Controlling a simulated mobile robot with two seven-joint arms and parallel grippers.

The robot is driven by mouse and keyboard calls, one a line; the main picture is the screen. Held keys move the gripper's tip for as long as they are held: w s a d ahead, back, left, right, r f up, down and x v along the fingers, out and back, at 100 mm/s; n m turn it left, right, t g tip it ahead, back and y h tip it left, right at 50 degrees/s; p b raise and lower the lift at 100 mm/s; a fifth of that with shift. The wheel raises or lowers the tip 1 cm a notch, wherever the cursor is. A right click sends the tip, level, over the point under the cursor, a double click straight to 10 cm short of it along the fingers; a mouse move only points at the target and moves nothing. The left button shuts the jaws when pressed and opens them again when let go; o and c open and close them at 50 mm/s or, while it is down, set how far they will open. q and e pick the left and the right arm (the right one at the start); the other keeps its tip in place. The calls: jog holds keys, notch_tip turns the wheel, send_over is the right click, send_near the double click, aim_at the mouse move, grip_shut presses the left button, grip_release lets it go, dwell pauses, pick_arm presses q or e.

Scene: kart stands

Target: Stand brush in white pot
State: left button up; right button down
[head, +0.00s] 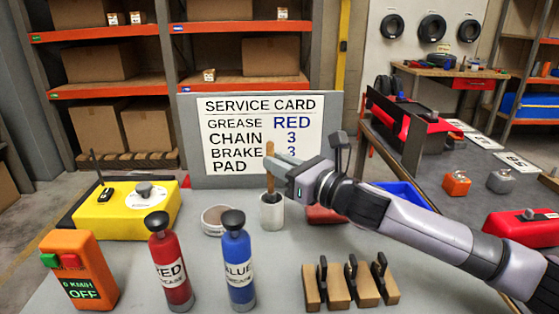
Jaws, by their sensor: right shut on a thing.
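The white pot (272,213) stands upright on the grey table, near its middle. The brush (270,182) is a thin brown stick, held roughly upright over the pot. Its lower end reaches the pot's mouth and seems to be inside; the bristles are hidden. My right gripper (273,164) comes in from the right and is shut on the brush's upper part, above the pot's rim. My left gripper is not in view.
A round tin (216,220) stands just left of the pot. Red (170,265) and blue (238,265) grease bottles stand in front. Several brake pads (338,289) sit front right. A yellow box (125,212) and orange controller (80,270) are at left. The service card (262,135) stands behind.

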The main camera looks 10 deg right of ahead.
jog(key=c, duration=1)
grip_release()
jog(key=shift+b+v, duration=0.45)
jog(key=shift+v, duration=3.15)
